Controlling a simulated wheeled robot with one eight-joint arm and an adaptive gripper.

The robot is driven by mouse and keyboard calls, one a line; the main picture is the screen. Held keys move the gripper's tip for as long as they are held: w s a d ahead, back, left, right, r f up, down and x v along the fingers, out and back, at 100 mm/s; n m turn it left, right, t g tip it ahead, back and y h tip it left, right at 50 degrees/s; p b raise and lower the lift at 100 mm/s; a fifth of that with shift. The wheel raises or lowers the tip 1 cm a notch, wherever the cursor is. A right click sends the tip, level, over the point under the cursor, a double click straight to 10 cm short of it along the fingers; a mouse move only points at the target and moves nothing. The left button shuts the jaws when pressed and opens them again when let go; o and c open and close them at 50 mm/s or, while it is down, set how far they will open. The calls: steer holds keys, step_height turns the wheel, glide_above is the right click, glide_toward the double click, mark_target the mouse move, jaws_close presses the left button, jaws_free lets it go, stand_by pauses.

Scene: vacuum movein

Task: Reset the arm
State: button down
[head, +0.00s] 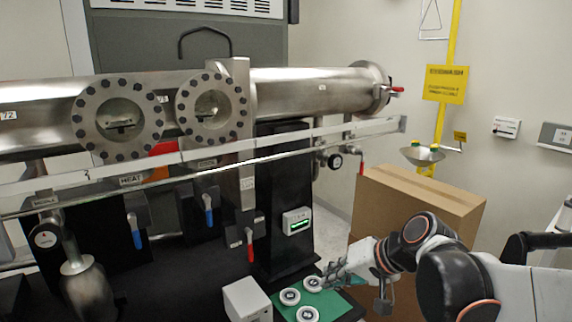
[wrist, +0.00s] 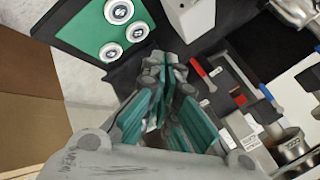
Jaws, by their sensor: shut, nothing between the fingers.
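My gripper (head: 338,276) is at the lower right of the head view, low beside a green mat and in front of the cardboard box. In the wrist view my gripper (wrist: 166,82) has its teal-padded fingers together with nothing between them. My arm, white and dark grey with orange rings, reaches in from the right edge in the head view and is bent. The green mat (head: 338,303) bears several round white discs (head: 290,296). The discs also show at the upper left of the wrist view (wrist: 118,11), apart from the fingers.
A long steel vacuum chamber (head: 290,82) with two round windows spans the left and middle. A metal rail (head: 300,142) runs in front of it. A cardboard box (head: 418,205) stands behind my arm. A white block (head: 246,300) is left of the mat.

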steer(key=s+d+n+h, duration=0.1)
steer(key=s+d+h, duration=0.2)
steer(key=s+d, duration=0.2)
steer(key=s+d+t+h, duration=0.1)
steer(key=s+d+h, duration=0.2)
steer(key=s, duration=0.8)
steer(key=shift+s+d+n, duration=0.15)
steer(key=shift+d+n, duration=0.25)
steer(key=shift+d, duration=0.5)
